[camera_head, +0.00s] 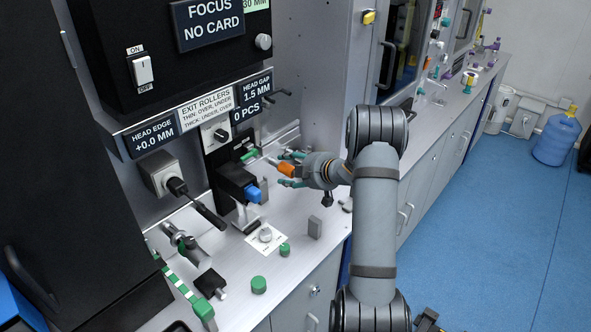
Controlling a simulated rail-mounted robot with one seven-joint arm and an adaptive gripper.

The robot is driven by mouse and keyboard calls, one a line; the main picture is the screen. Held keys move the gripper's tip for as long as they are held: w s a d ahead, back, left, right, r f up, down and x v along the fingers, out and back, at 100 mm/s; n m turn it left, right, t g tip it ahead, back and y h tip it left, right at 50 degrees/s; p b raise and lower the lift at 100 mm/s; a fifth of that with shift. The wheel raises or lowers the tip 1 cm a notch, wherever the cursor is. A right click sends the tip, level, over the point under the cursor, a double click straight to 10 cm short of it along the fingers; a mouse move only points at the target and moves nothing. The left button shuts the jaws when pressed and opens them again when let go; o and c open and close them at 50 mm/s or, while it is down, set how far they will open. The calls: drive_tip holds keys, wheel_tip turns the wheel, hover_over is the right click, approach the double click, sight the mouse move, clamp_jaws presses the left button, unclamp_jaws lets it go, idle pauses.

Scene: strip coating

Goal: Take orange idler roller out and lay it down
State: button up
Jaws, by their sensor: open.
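The orange idler roller (286,169) is a small orange cylinder near the exit roller housing in the middle of the bench. My gripper (285,169) reaches in from the right, its green-tipped fingers open, one above and one below the orange roller. The roller lies between the fingers; whether either finger touches it is too small to tell. I cannot make out whether the roller is still seated on a shaft.
A blue roller (252,192) and a green piece (249,155) flank the black housing (234,180). A grey block (315,227), a white card (265,238) and green caps (258,284) sit on the bench (300,262).

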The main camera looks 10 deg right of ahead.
drive_tip(key=shift+c, duration=1.2)
drive_tip(key=shift+s+f, duration=0.1)
drive_tip(key=shift+f, duration=0.05)
clamp_jaws()
